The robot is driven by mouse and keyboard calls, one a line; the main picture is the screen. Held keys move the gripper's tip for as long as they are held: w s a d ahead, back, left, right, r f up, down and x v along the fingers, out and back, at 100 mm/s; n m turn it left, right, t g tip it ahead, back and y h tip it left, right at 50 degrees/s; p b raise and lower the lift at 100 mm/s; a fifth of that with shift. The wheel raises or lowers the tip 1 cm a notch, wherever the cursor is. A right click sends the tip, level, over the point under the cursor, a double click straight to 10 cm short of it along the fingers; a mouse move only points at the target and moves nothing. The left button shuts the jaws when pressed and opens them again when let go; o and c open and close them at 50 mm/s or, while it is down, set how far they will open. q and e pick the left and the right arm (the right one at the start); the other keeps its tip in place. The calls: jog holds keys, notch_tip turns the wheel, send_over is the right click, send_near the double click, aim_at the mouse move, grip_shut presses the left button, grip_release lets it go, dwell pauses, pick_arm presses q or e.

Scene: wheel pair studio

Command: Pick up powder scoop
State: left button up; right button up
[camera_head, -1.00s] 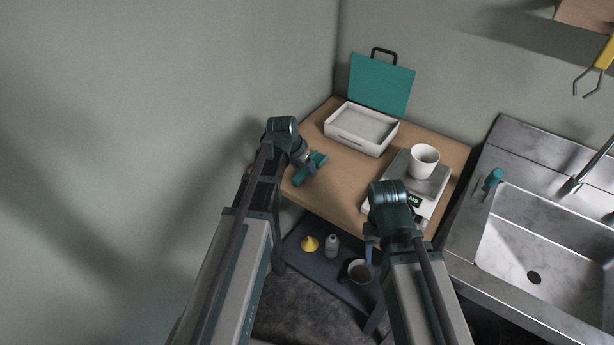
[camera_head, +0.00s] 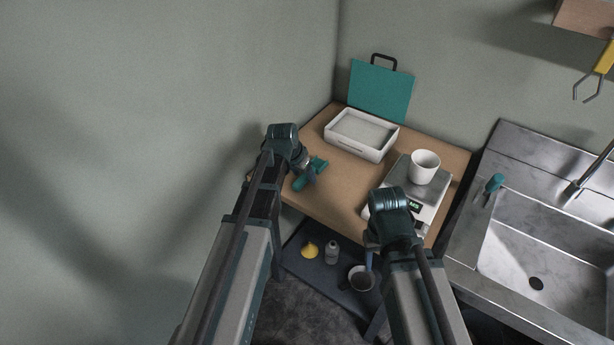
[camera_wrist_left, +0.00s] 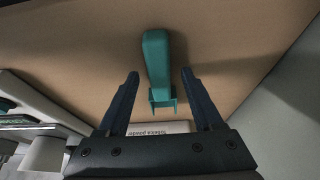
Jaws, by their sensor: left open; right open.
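The teal powder scoop (camera_head: 302,183) lies on the wooden table near its left edge. In the left wrist view the scoop (camera_wrist_left: 157,58) lies on the bare wood, with its handle pointing away from the gripper. My left gripper (camera_head: 310,177) is over the scoop in the head view, partly hiding it. In the left wrist view its two fingers (camera_wrist_left: 160,75) are spread, with the scoop between their tips in the picture; the height gap is hard to judge. My right gripper (camera_head: 369,258) is mostly hidden behind its own arm, near the table's front edge.
A white tray (camera_head: 336,138) stands behind the scoop, with an upright teal board (camera_head: 380,90) at the wall. A scale (camera_head: 431,190) carries a white cup (camera_head: 425,166). A lower shelf (camera_head: 321,270) holds a yellow funnel (camera_head: 310,250), a bottle and a dark cup. A sink is right.

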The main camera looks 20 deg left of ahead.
pick_arm(q)
grip_shut()
jog(key=shift+r, duration=0.1)
dwell(0.3)
